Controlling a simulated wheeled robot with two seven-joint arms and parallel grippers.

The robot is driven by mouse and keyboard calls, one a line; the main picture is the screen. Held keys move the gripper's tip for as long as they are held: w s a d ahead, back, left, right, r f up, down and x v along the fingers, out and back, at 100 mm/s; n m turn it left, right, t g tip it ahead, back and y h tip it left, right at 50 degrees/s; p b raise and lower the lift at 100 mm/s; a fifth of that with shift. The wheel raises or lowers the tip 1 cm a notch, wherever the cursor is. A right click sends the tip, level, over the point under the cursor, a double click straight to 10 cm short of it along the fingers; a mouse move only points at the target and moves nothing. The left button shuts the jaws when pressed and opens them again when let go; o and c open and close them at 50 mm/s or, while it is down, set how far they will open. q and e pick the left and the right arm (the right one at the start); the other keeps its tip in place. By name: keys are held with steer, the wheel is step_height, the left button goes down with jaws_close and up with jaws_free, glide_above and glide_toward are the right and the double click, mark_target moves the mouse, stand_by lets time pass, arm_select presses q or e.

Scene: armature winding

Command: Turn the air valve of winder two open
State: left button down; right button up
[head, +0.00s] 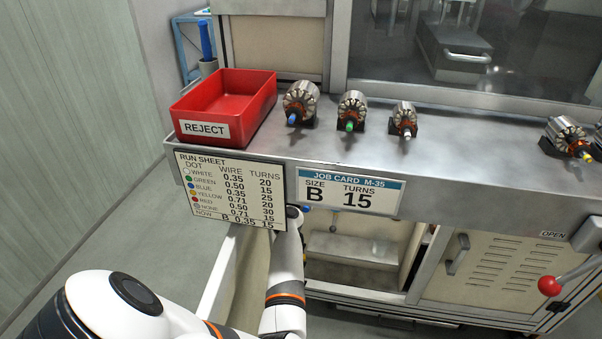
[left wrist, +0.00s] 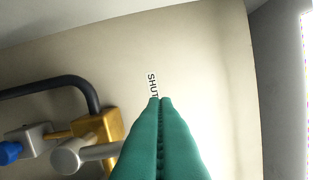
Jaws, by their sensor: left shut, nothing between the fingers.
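In the left wrist view a valve-like fitting has a yellow body (left wrist: 98,132), a grey cylindrical part (left wrist: 75,157) and a black pipe (left wrist: 55,88). A small SHUT label (left wrist: 152,84) is on the pale panel above it. My left gripper (left wrist: 160,101) has green fingers pressed together, empty, with tips just below the label and right of the yellow body. Contact with the fitting cannot be told. In the head view my left arm reaches under the bench edge and its fingers are hidden. A red-knobbed lever (head: 549,286) sits below an OPEN label (head: 553,234). No winder number is readable.
A red REJECT bin (head: 222,103) and several armatures, one with a blue tip (head: 300,101), stand on the metal bench (head: 262,153). A run sheet (head: 230,192) and job card (head: 350,192) hang in front. A blue part (left wrist: 10,152) lies left of the fitting.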

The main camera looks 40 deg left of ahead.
arm_select(q)
steer(key=shift+w+a+r, duration=0.1)
steer(key=shift+w+a, duration=0.05)
steer(key=shift+w, duration=0.05)
arm_select(e)
steer(key=shift+f, duration=0.1)
